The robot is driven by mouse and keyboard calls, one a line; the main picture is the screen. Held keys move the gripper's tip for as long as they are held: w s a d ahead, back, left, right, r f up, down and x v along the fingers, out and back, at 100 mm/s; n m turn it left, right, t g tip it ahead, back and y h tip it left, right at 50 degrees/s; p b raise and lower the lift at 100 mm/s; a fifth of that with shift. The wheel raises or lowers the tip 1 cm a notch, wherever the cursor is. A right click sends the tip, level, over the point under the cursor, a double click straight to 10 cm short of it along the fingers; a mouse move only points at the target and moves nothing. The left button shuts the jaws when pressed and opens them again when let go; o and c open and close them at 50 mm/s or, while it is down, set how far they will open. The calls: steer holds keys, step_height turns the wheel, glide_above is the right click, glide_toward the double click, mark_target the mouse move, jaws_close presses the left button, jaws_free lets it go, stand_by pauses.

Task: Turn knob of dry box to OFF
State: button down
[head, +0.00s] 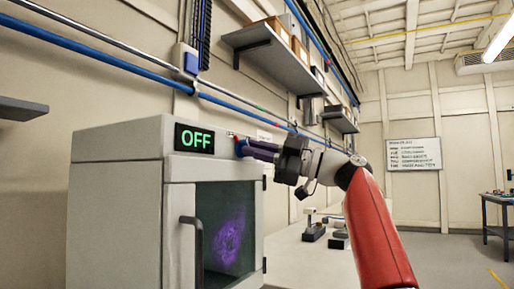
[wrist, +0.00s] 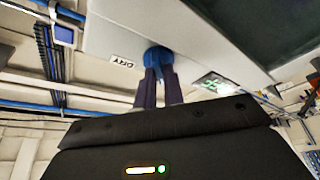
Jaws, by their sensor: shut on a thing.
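The dry box (head: 117,200) is a grey cabinet at the left in the head view, with a dark window door and a handle. Its display (head: 194,138) reads OFF in green; it also shows in the wrist view (wrist: 215,82). The blue knob (head: 240,147) is on the upper front, right of the display. In the wrist view the knob (wrist: 158,56) sits between my fingertips, beside a label reading DRY. My gripper (head: 249,149) is shut on the knob. The fingers hide part of it, and its pointer direction cannot be told.
The door handle (head: 192,245) sticks out below the display. Shelves (head: 275,62) hang on the wall above, with blue pipes along it. A white bench (head: 300,258) with small instruments stands right of the box. Open floor lies at the far right.

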stand_by(0.3)
steer(key=c, duration=1.5)
jaws_free()
steer(key=b+v, duration=0.2)
steer(key=v, duration=0.5)
steer(key=shift+d+f, duration=0.15)
steer(key=shift+d, duration=0.25)
steer(key=shift+s+d, duration=0.1)
